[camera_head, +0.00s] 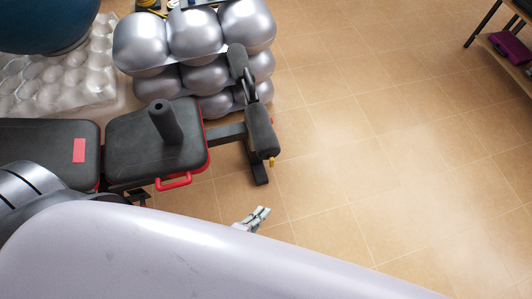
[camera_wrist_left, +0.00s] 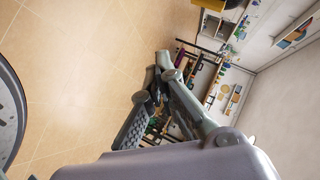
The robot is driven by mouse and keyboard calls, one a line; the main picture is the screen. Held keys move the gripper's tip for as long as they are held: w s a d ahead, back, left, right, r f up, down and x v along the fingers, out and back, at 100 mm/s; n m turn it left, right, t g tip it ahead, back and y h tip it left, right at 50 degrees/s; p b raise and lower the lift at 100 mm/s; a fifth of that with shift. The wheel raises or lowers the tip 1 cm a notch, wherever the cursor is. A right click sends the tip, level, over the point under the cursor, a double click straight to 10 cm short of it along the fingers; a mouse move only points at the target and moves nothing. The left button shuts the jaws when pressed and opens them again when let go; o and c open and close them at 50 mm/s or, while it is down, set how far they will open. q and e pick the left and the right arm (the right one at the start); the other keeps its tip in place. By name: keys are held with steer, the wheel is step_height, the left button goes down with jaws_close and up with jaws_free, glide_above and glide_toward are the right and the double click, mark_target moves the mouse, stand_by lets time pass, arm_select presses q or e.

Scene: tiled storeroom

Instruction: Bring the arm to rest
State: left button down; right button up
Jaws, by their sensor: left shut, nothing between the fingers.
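My left arm (camera_head: 190,260) crosses the bottom of the head view as a large pale link. My left gripper (camera_head: 257,215) shows just beyond that link, small and partly hidden by it, over the tiled floor. In the left wrist view its fingers (camera_wrist_left: 150,108) are shut with nothing between them. The gripper touches no object that I can see. My right gripper is in neither view.
A black weight bench (camera_head: 125,128) with red trim stands at the left. Behind it are stacked silver rounded objects (camera_head: 195,40) and a dark blue ball (camera_head: 45,20). A shelf (camera_head: 505,45) is at the far right. The tiled floor (camera_head: 400,130) between is clear.

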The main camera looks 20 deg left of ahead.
arm_select(q)
steer(key=s+a+f+n+g+y+p, duration=0.1)
steer(key=s+a+f+n+g, duration=0.15)
steer(key=f, duration=0.45)
steer(key=s+a+f+n+g+y+p, duration=0.1)
steer(key=s+a+f+n+g, duration=0.1)
steer(key=s+f+n+g, duration=0.3)
steer(key=s+a+f+n+g+y+p, duration=0.1)
steer(key=s+a+f+n+g, duration=0.3)
steer(key=s+a+f, duration=0.5)
steer(key=s+f+n, duration=0.1)
steer(key=s+n, duration=0.1)
steer(key=s, duration=0.1)
steer(key=shift+s+a+f+y, duration=0.25)
steer(key=shift+s+a+y, duration=0.15)
